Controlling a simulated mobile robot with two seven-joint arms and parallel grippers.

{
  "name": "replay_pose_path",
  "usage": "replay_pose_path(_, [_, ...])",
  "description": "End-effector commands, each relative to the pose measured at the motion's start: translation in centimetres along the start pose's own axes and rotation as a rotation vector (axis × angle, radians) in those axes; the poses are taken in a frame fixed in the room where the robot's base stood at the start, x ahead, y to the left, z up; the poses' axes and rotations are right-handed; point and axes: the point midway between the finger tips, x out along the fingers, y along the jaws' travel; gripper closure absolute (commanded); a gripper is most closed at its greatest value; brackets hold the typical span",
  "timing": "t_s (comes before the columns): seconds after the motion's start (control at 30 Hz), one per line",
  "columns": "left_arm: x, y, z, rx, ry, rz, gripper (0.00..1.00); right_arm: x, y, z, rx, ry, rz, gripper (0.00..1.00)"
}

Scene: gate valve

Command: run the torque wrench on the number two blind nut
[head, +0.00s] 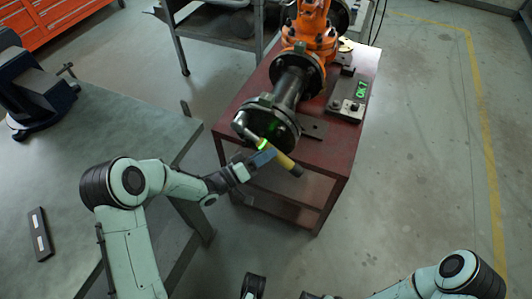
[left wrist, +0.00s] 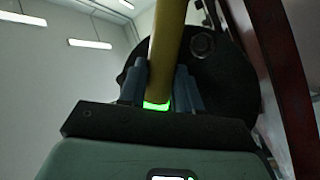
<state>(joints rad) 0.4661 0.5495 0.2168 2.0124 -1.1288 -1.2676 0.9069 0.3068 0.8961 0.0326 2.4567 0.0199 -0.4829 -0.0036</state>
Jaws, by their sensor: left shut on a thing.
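A torque wrench with a yellow handle (head: 288,163) and a lit green band (head: 262,144) lies across the front of the dark blind flange (head: 282,130) on the valve pipe. Its metal end reaches the flange's left edge. I cannot tell whether it is seated on a nut, or which nut is number two. My left gripper (head: 262,158) is shut on the wrench just below the green band. In the left wrist view, the yellow handle (left wrist: 166,45) passes between the blue fingers, before the dark flange face (left wrist: 225,75). My right gripper is at most partly visible at the bottom edge.
The orange valve (head: 310,38) and pipe stand on a red table (head: 235,100). A device with a green display (head: 361,89) sits on its right. A grey bench (head: 120,125) with a vise (head: 35,95) is at left. The floor at right is clear.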

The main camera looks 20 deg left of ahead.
Motion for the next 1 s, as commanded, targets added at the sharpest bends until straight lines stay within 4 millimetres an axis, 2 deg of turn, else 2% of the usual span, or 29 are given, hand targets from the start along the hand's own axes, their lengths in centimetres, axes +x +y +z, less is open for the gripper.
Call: replay_pose_path(1.0, [-3.5,2.2,1.3,0.002,0.003,0.007,1.00,-1.1,-0.4,0.0,-0.001,0.004,-0.002,0.41])
